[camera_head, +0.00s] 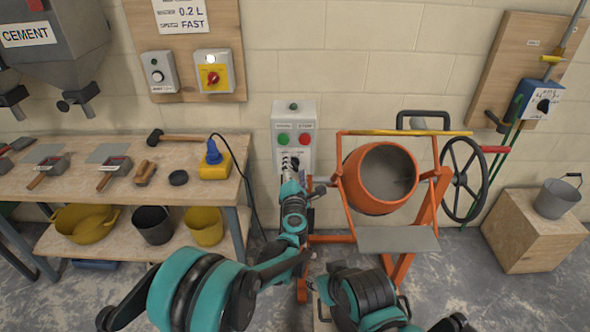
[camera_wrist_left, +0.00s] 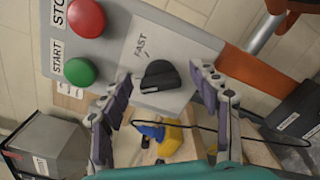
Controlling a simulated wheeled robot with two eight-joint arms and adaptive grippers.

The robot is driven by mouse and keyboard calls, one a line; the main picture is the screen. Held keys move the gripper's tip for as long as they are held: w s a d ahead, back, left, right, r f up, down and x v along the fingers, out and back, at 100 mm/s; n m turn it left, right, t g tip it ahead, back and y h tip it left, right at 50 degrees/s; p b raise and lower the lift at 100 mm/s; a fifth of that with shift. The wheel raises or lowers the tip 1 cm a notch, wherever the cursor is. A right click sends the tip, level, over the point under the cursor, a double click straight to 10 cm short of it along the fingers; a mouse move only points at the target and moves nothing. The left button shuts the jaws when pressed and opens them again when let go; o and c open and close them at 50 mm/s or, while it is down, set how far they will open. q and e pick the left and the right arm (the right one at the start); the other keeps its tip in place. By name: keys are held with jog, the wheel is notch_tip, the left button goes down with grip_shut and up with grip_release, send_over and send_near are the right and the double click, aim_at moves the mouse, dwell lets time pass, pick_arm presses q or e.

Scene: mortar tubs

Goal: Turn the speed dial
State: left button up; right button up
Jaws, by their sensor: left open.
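The grey control box (camera_head: 280,110) stands on the orange mixer frame, with a green and a red button on its front. My left gripper (camera_wrist_left: 161,74) is open, with one finger on each side of the dial. Whether the fingers touch it I cannot tell. In the head view, my left gripper (camera_head: 290,162) covers much of the dial. Part of my right arm shows at the bottom; its gripper does not.
The orange mixer (camera_head: 367,190) with its handwheel (camera_head: 461,181) stands right of the box. A workbench (camera_head: 120,200) with tools and a yellow-and-blue item (camera_head: 214,165) is at left. A cable hangs beside it. A bucket (camera_head: 557,199) stands on a wooden block (camera_head: 535,235) at right.

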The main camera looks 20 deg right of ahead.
pick_arm(q)
jog(key=c, duration=1.2)
jog(key=shift+o, duration=0.2)
jog(key=shift+m, duration=0.3)
jog(key=m, duration=0.6)
jog(key=shift+f+b, duration=0.2)
jog(key=shift+b, duration=0.2)
jog(key=m, duration=0.3)
jog(key=shift+f+m, duration=0.1)
jog(key=shift+m, duration=0.3)
jog(key=shift+m+b, duration=0.3)
jog(key=shift+m, duration=1.4)
